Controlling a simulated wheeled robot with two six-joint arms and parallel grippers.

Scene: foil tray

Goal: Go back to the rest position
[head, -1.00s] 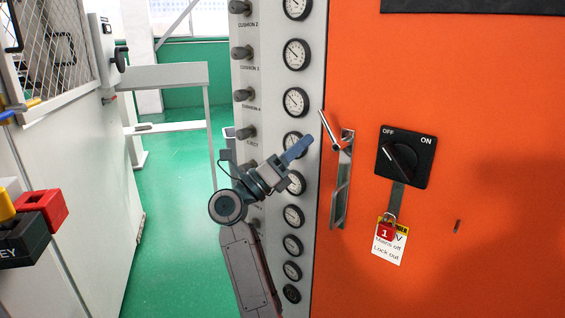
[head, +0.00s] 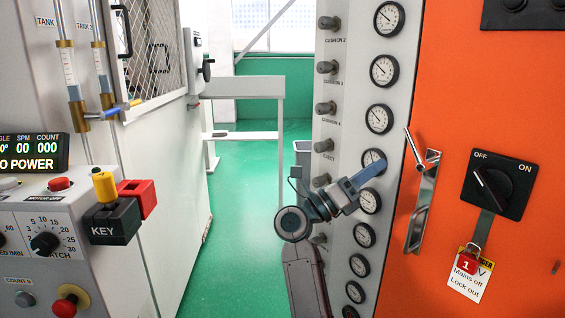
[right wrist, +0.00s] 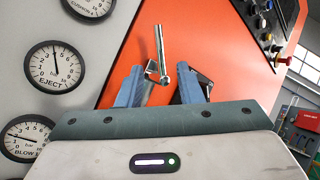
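My right gripper (head: 366,174) is in the head view, in front of the column of gauges and left of the metal door handle (head: 420,205), apart from it. In the right wrist view its two blue fingers (right wrist: 160,88) stand apart, and the gap between them holds nothing that I can see gripped. The handle's lever (right wrist: 159,48) shows beyond the fingers there. My left gripper is not in view.
The orange cabinet (head: 450,110) carries an OFF/ON switch (head: 497,185) with a red padlock (head: 467,264) and tag. A control console (head: 40,220) with a key block (head: 112,220) stands left. Green floor (head: 245,180) lies open between the machines.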

